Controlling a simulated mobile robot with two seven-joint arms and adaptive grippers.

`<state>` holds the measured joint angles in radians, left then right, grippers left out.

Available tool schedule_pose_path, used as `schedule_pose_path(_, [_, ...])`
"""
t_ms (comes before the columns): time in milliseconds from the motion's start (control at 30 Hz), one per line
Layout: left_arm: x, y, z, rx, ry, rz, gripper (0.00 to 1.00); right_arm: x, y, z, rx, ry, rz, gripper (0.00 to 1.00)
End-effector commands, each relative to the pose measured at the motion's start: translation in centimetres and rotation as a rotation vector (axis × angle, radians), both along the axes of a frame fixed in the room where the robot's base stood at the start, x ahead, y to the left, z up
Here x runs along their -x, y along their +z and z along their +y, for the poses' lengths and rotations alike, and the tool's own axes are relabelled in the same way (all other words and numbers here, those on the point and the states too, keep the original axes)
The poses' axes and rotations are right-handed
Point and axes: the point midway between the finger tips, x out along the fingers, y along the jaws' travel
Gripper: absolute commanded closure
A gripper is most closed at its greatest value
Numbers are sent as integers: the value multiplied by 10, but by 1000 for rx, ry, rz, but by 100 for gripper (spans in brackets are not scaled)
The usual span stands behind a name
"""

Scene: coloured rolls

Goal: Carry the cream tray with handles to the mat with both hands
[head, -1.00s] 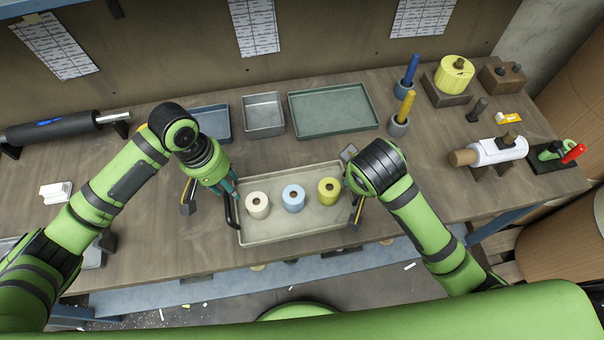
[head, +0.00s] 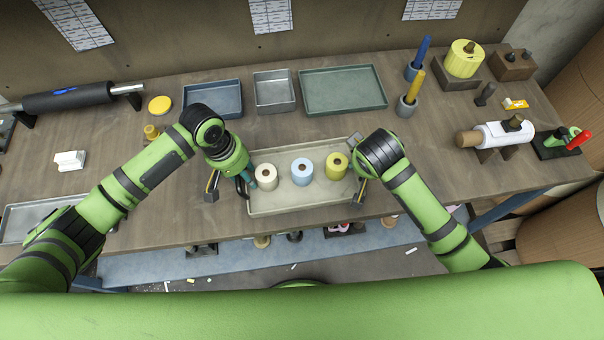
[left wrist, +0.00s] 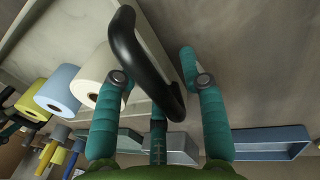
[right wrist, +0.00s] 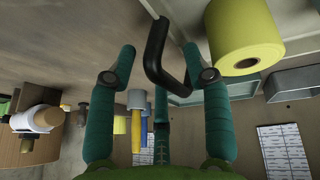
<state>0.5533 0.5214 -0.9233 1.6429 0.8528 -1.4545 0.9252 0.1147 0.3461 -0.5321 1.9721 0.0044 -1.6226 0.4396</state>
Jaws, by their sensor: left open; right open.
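The cream tray (head: 290,206) lies on the workbench near its front edge. It holds a cream roll (head: 265,177), a blue roll (head: 302,171) and a yellow roll (head: 337,166), all upright. My left gripper (head: 244,184) is open at the tray's left end. In the left wrist view the dark left handle (left wrist: 143,62) runs between its open fingers. My right gripper (right wrist: 158,52) is open at the right end, with the right handle (right wrist: 156,48) between its spread fingers. In the head view my right wrist hides that handle. I cannot make out a mat.
Behind the cream tray are a blue tray (head: 212,111), a metal tray (head: 274,106) and a green tray (head: 343,105). Upright blue and yellow rods (head: 408,103) stand at right. A wrapped roll on a stand (head: 498,138) is further right. Bare bench lies right of my right arm.

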Motion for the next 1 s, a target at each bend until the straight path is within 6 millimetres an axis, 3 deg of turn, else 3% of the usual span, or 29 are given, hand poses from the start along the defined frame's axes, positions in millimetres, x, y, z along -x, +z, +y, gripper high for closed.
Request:
schedule_pose_path(267, [0,-1,0,0,-1,0,59,-1,-1,0,0,0,0,50])
schedule_pose_path(367, [0,-1,0,0,-1,0,99,-1,-1,0,0,0,0,90])
schedule_pose_path(400, [0,-1,0,0,0,0,100,0,-1,0,0,0,0,100])
schedule_pose_path(800, [-1,2,-1,3,0,-3,100,-1,1,0,0,-1,-1,100])
schedule_pose_path(1000, [-1,12,-1,4,1,-3,100,-1,11,-1,1,-1,0,100])
